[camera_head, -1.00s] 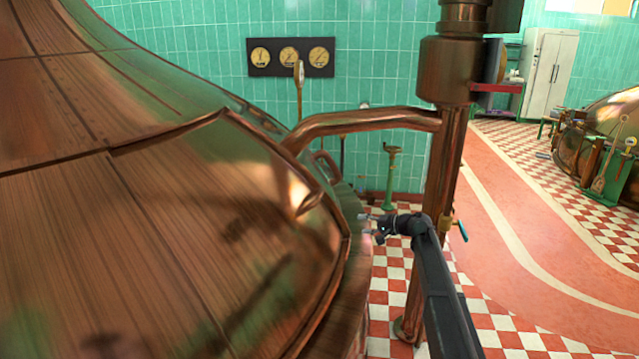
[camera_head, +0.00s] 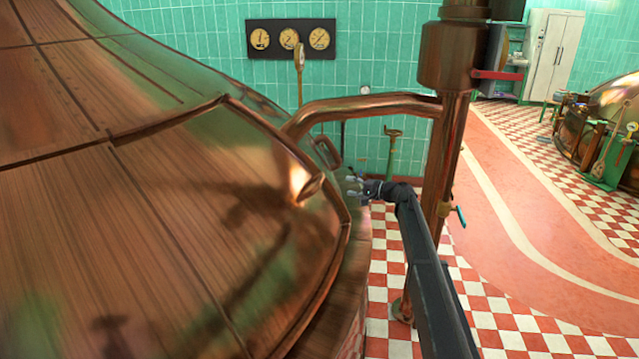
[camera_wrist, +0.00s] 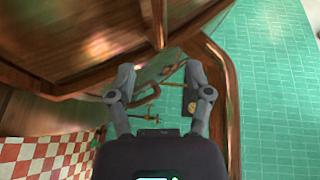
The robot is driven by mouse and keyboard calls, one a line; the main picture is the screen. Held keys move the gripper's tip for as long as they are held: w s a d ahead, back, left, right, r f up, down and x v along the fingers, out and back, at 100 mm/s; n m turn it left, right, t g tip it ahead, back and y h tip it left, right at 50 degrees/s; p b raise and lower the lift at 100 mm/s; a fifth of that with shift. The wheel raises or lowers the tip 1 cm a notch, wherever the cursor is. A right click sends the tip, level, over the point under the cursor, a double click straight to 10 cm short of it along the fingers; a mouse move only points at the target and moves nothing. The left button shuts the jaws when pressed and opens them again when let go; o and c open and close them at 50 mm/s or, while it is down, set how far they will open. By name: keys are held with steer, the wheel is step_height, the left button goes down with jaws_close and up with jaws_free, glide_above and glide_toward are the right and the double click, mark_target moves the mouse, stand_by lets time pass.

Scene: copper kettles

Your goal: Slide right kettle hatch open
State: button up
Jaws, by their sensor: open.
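A large copper kettle (camera_head: 110,230) fills the left of the head view. Its curved front has a raised-edged panel, which looks like the hatch (camera_head: 225,175), with a short copper knob-like handle (camera_head: 308,188) near its right edge. I cannot tell from the picture whether the hatch is open or shut. My gripper (camera_head: 352,187) is open and empty, just right of the kettle's rim, apart from the handle. In the wrist view my open gripper (camera_wrist: 160,82) has dark copper and wood-toned edges ahead, with a loop-shaped handle (camera_wrist: 147,97) between and beyond the fingers.
A copper pipe (camera_head: 370,103) runs from the kettle to a thick upright copper column (camera_head: 450,150) close behind my arm. A gauge panel (camera_head: 290,39) hangs on the green wall. A green stand (camera_head: 391,150) is behind. The red floor at the right (camera_head: 530,210) is free.

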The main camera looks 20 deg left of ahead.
mark_target(320, 182)
steer(key=b+x, duration=0.1)
steer(key=x, duration=1.1)
steer(key=shift+w+a+b, duration=0.1)
steer(key=shift+a+b, duration=0.25)
steer(key=shift+a, duration=0.05)
jaws_close()
